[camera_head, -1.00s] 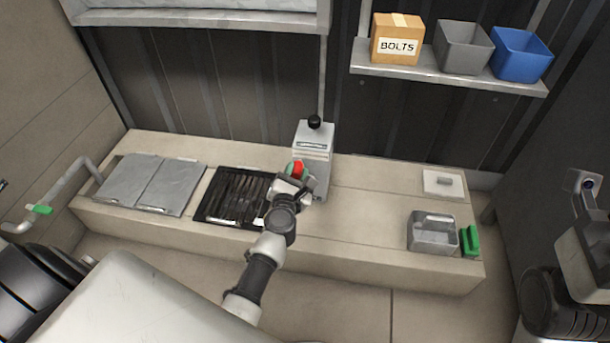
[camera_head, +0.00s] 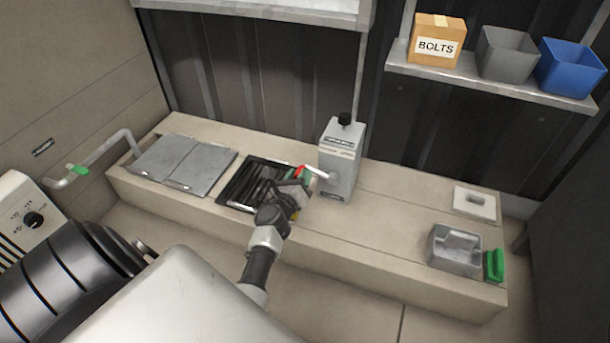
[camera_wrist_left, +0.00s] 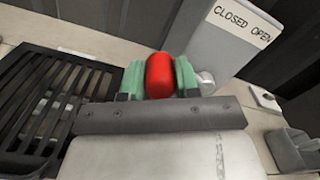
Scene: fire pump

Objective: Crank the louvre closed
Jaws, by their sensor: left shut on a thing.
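The crank housing (camera_head: 341,158) is a grey box with a black knob on top, standing on the bench. In the left wrist view its label (camera_wrist_left: 240,22) reads "CLOSED OPEN". A crank arm reaches left from the housing to a red handle (camera_head: 299,172). My left gripper (camera_head: 298,180) is at the handle; in the left wrist view its green fingers are shut on the red handle (camera_wrist_left: 160,75). The louvre (camera_head: 255,186), a black slatted grille, lies in the bench left of the housing. My right gripper is not in view.
Grey cover plates (camera_head: 183,163) lie left of the louvre. A pipe with a green handle (camera_head: 78,169) is at the far left. A grey caddy (camera_head: 455,250), a green block (camera_head: 494,266) and a pale plate (camera_head: 474,203) sit at the right. A shelf above holds a BOLTS box (camera_head: 436,41) and bins.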

